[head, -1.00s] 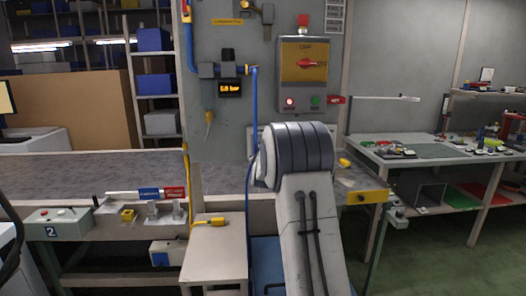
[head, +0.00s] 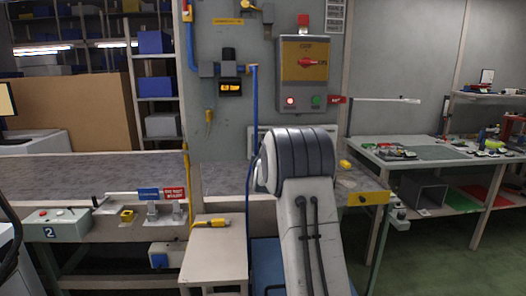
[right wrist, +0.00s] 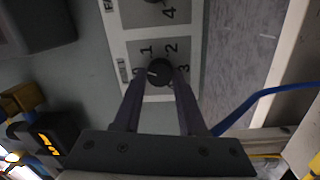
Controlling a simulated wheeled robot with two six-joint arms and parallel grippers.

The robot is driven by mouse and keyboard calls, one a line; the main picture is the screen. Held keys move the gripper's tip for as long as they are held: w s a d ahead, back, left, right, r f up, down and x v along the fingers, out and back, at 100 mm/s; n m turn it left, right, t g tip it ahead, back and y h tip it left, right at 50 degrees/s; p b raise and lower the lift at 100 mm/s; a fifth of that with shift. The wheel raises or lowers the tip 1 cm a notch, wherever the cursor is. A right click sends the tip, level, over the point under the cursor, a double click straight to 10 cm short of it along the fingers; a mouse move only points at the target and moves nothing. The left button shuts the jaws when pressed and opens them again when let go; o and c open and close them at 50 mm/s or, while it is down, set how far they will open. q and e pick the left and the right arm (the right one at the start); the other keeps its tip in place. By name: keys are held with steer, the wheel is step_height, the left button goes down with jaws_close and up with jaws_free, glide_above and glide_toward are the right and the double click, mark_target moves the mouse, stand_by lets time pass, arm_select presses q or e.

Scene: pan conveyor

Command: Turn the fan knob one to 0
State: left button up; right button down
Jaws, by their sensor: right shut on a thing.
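A round black knob (right wrist: 159,72) sits on a light panel plate (right wrist: 135,53) printed with numbers; 1, 2 and 3 show around it in the right wrist view. A short pale mark on the knob points roughly left. My right gripper (right wrist: 160,78) is shut on this knob, one finger on each side. Part of a second dial with a 4 shows above it. In the head view my right arm hides the knob and the gripper. My left gripper is not in view.
A grey control box (head: 304,73) with a red handle hangs on the wall panel. A blue hose (head: 253,110) runs down beside my arm; it also shows in the right wrist view (right wrist: 262,97). A small table (head: 214,258) and a conveyor belt (head: 90,170) stand left.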

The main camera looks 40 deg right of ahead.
steer(key=shift+f+n+b, duration=0.15)
steer(key=shift+n+b, duration=0.3)
steer(key=shift+n, duration=1.75)
steer(key=shift+c, duration=2.4)
jaws_free()
steer(key=shift+d, duration=0.1)
steer(key=b+v, duration=0.1)
steer(key=v, duration=0.9)
steer(key=shift+s+b, duration=0.3)
steer(key=shift+b, duration=0.1)
